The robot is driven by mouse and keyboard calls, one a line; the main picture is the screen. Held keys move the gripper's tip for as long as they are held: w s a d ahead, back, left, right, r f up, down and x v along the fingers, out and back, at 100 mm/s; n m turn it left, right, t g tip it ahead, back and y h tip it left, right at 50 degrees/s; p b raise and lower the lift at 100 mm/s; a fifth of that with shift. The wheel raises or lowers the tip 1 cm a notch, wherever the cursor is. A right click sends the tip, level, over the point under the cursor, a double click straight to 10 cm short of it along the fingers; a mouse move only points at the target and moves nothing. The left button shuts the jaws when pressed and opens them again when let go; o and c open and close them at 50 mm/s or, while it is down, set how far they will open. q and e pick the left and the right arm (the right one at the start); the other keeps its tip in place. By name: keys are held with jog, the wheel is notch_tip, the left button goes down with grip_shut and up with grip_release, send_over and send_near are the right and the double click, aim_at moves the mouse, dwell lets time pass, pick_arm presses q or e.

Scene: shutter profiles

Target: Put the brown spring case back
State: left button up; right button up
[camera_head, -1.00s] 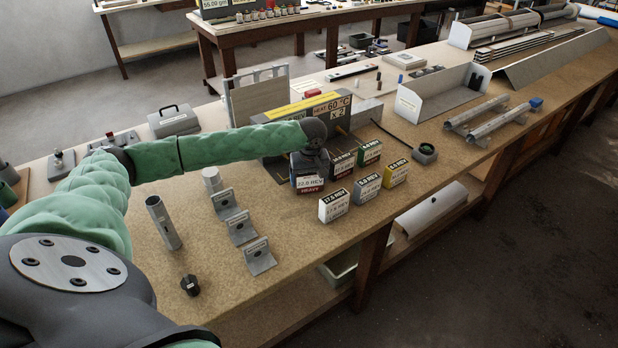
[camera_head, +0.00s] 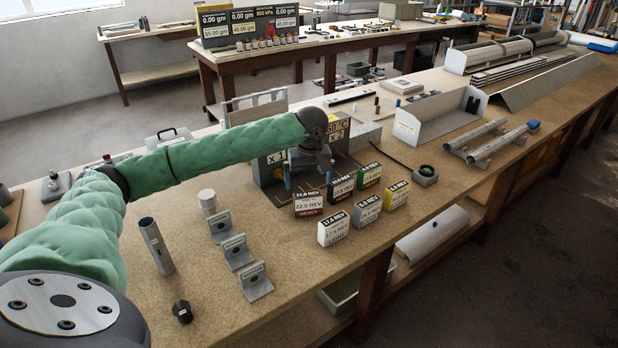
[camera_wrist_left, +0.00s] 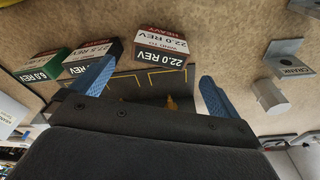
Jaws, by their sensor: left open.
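The brown spring case, marked 22.0 REV HEAVY (camera_head: 308,204), stands upright on the bench at the left end of the back row of cases. It also shows in the left wrist view (camera_wrist_left: 160,46), with its brown side and white label facing up in the picture. My left gripper (camera_head: 308,175) is just behind the case, on the side of the grey fixture. Its blue fingers (camera_wrist_left: 154,85) are spread and empty. In the wrist view the case lies beyond the fingertips, apart from them. My right gripper is not in view.
The grey fixture (camera_head: 265,170) is behind the gripper. Grey angle brackets (camera_head: 238,252) stand to the left.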

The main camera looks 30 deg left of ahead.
pick_arm(q)
jog(key=shift+s+d+r, duration=0.15)
jog(key=shift+r, duration=1.15)
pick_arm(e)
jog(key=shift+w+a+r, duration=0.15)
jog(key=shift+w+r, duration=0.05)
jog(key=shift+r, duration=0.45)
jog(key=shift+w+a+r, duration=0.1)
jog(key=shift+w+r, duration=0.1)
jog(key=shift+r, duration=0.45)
pick_arm(q)
jog(key=shift+r, duration=0.1)
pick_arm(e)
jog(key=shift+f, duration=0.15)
